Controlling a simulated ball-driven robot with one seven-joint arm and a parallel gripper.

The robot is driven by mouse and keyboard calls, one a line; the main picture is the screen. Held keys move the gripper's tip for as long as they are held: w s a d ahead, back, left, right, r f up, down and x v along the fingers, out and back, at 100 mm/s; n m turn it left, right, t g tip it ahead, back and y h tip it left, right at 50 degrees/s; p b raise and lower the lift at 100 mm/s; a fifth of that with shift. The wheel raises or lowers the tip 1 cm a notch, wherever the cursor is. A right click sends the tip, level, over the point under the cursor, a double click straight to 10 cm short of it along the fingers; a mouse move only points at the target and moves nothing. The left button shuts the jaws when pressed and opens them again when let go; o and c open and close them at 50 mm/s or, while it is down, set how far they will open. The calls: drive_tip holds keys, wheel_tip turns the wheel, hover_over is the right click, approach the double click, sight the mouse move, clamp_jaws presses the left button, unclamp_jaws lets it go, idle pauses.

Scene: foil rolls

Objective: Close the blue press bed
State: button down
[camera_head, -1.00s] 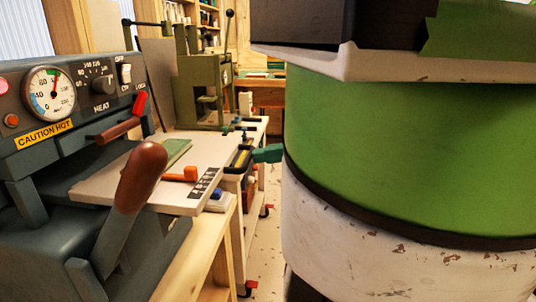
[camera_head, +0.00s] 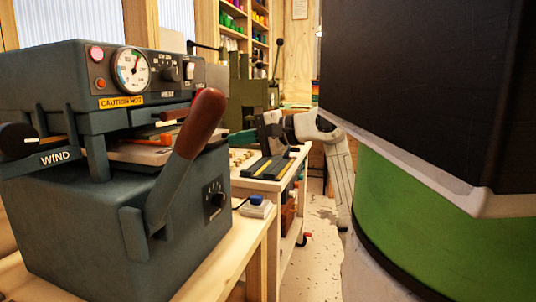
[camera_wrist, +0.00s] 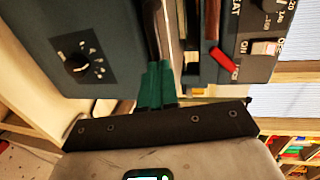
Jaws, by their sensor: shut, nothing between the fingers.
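The blue-grey press (camera_head: 130,220) stands at the left in the head view, with a gauge and a heat panel. Its pale bed (camera_head: 138,156) lies in the slot between the upper head and the lower body, with an orange piece above it. The brown-knobbed lever (camera_head: 203,122) stands in front and hides part of the bed's right end. My gripper (camera_head: 240,138) reaches from the right toward the press's right side. In the wrist view its green fingers (camera_wrist: 156,85) are together and empty, at the slot. I cannot tell whether they touch the bed.
A white cart (camera_head: 285,190) with a dark tray and a green machine (camera_head: 245,90) stands behind. My own body fills the right. Floor shows between.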

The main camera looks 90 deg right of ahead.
sight(213, 137)
drive_tip(key=shift+r+b+x, duration=0.15)
drive_tip(key=shift+r+x, duration=0.05)
drive_tip(key=shift+x, duration=0.8)
drive_tip(key=shift+r+b+x, duration=0.2)
drive_tip(key=shift+x, duration=0.8)
drive_tip(key=shift+r+b+x, duration=0.15)
drive_tip(key=shift+r+x, duration=0.05)
drive_tip(key=shift+x, duration=0.75)
drive_tip(key=shift+w, duration=0.25)
drive_tip(key=shift+s, duration=0.1)
